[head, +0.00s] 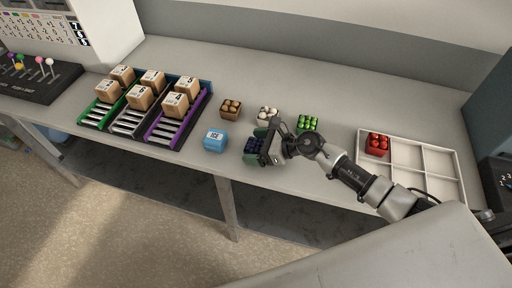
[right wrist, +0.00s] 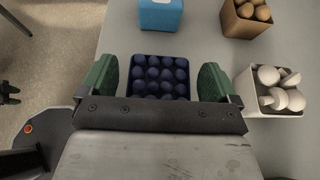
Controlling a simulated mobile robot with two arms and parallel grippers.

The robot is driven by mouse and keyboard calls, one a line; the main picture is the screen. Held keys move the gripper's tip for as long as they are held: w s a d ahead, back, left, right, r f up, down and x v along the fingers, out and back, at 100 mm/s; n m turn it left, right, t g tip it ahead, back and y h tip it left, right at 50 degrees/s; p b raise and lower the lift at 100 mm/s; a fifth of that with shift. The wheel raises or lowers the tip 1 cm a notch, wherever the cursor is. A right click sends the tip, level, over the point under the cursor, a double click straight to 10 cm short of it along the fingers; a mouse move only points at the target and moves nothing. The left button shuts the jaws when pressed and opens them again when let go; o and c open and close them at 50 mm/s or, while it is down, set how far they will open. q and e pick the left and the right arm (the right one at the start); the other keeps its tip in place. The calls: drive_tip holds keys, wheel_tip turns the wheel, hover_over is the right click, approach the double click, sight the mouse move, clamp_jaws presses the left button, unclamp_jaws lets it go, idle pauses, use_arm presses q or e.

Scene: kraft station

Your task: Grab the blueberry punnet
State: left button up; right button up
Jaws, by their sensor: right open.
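The blueberry punnet (right wrist: 158,76) is a dark blue box of round dark berries, standing on the counter near its front edge. In the head view it (head: 255,146) is partly hidden by my right gripper (head: 266,147). In the right wrist view my right gripper (right wrist: 158,84) is open, with one green finger pad on each side of the punnet and a narrow gap at each side.
A blue box (head: 215,138) stands left of the punnet. Brown (head: 231,108), white (head: 267,115) and green (head: 307,124) punnets stand behind it. A white divided tray (head: 408,155) holds a red punnet (head: 377,144). Racks with numbered boxes (head: 139,97) stand at the left.

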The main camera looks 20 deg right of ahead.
drive_tip(key=c, duration=1)
use_arm(q)
drive_tip(key=shift+s, duration=0.4)
use_arm(e)
drive_tip(key=shift+r, duration=0.1)
